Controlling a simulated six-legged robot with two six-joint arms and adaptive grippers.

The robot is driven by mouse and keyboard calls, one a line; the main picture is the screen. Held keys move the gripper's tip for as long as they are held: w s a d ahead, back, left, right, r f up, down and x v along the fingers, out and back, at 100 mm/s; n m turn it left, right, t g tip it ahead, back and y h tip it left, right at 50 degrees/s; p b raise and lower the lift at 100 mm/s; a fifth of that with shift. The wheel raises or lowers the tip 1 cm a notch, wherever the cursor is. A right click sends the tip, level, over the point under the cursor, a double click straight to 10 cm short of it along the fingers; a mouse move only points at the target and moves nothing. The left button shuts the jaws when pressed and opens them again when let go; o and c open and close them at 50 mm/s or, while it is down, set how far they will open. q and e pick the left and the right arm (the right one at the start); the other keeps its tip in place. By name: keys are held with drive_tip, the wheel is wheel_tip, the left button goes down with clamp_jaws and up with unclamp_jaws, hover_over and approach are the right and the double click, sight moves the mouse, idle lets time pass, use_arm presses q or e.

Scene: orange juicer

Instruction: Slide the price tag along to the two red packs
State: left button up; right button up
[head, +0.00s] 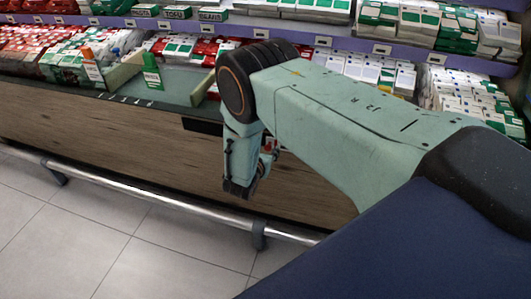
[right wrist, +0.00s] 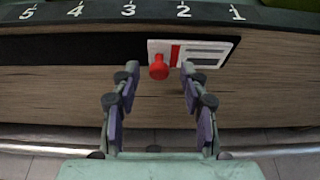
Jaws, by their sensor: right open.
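The price tag (right wrist: 212,53) is white with a red stripe and a red knob (right wrist: 158,68). In the right wrist view it sits on a dark rail (right wrist: 70,50), under the numbers 2 and 1. My right gripper (right wrist: 160,72) is open, its fingertips on either side of the knob in the picture. I cannot tell whether they touch it. In the head view my right gripper (head: 262,160) is at the counter front, and my arm hides most of the tag. My left gripper is not in view.
A green pack (head: 152,75) and an orange-topped pack (head: 92,68) stand on the counter (head: 180,80) behind the numbered edge. The wooden front (head: 100,125) lies below the rail. A metal bar (head: 150,202) runs along the bottom.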

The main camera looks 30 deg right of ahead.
drive_tip(key=shift+w+d+f, duration=0.1)
drive_tip(key=shift+w+d, duration=0.05)
clamp_jaws()
idle(0.4)
idle(0.4)
